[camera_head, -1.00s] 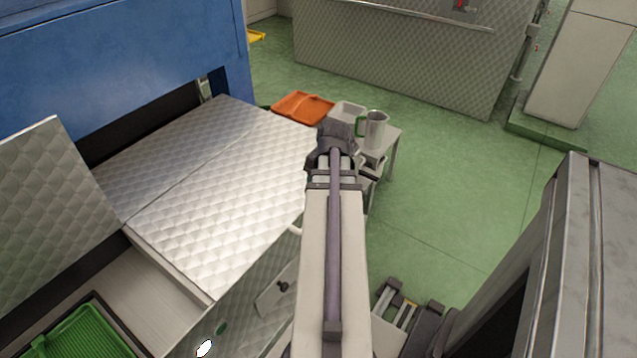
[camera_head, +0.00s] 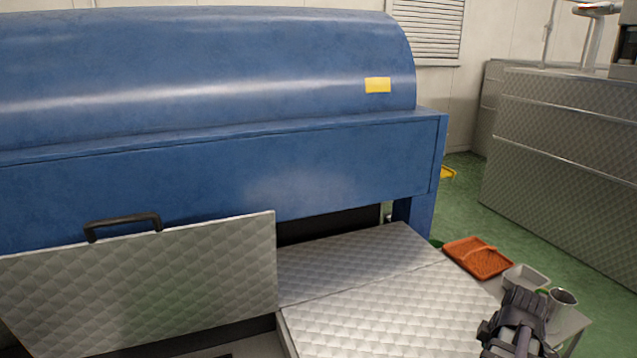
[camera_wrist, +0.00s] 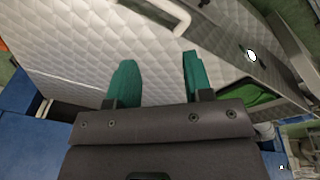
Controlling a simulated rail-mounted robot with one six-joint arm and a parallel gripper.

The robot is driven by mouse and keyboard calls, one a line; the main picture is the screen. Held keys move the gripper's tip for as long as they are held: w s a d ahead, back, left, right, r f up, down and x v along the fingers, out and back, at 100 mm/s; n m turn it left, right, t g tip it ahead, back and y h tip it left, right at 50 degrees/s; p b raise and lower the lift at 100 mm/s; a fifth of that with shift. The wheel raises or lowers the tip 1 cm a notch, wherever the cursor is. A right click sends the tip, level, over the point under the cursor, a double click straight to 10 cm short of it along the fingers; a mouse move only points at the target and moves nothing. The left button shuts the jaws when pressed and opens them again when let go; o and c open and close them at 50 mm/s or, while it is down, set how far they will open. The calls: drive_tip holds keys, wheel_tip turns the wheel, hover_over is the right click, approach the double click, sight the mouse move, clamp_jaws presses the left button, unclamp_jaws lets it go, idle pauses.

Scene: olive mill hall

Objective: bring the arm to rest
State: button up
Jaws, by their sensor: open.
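My gripper (camera_wrist: 155,80) shows in the wrist view with two green fingers standing apart and nothing between them. Behind the fingers is a quilted metal panel. In the head view only part of my arm shows at the bottom right, in front of a small side table; my fingers are not visible there.
A large blue machine (camera_head: 230,170) fills the left and middle. A quilted lid (camera_head: 150,290) with a black handle stands raised beside a flat quilted deck (camera_head: 380,310). An orange tray (camera_head: 478,258), a white tub (camera_head: 526,280) and a metal jug (camera_head: 561,310) are at the right.

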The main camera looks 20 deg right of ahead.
drive_tip(key=w+a+m+g, duration=0.1)
drive_tip(key=w+a+m, duration=0.5)
drive_tip(key=a, duration=0.3)
drive_tip(key=w+a+m, duration=0.6)
drive_tip(key=a, duration=0.3)
drive_tip(key=w+a+n, duration=0.2)
drive_tip(key=a, duration=0.9)
drive_tip(key=w+a+n, duration=0.2)
drive_tip(key=a+n, duration=0.1)
drive_tip(key=a, duration=0.7)
wheel_tip(320, 180, up, 13)
drive_tip(key=p, duration=1.3)
drive_tip(key=shift+d+r+m+g, duration=0.15)
drive_tip(key=shift+d+m+g, duration=0.15)
drive_tip(key=shift+g, duration=0.1)
